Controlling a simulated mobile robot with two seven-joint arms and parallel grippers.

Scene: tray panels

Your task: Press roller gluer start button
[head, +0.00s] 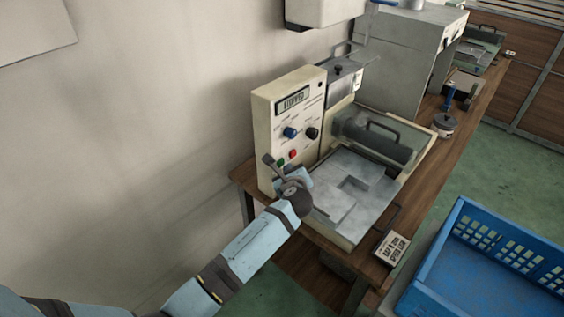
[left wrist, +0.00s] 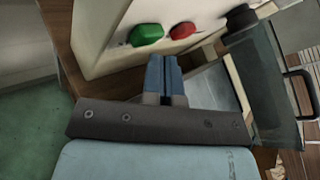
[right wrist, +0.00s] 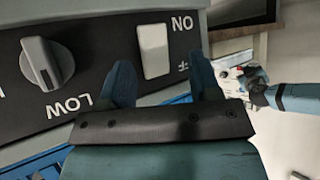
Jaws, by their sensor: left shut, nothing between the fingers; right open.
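The roller gluer (head: 268,120) is a cream machine with a control panel, a display that seems to read STOPPED, two knobs and a roller. Its green button (head: 281,163) and red button (head: 292,153) sit low on the panel. In the left wrist view the green button (left wrist: 146,34) and red button (left wrist: 183,30) lie just beyond the fingertips. My left gripper (left wrist: 168,58) is shut and empty, apart from the green button in that view; in the head view it is close to the panel. My right gripper (right wrist: 163,78) is open and empty.
The right wrist view shows another panel (right wrist: 105,55) with a LOW knob and an ON switch (right wrist: 154,50), close to my right fingers. A wooden bench (head: 462,125) carries the gluer and a grey cabinet (head: 400,65). A blue crate (head: 480,270) stands at right.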

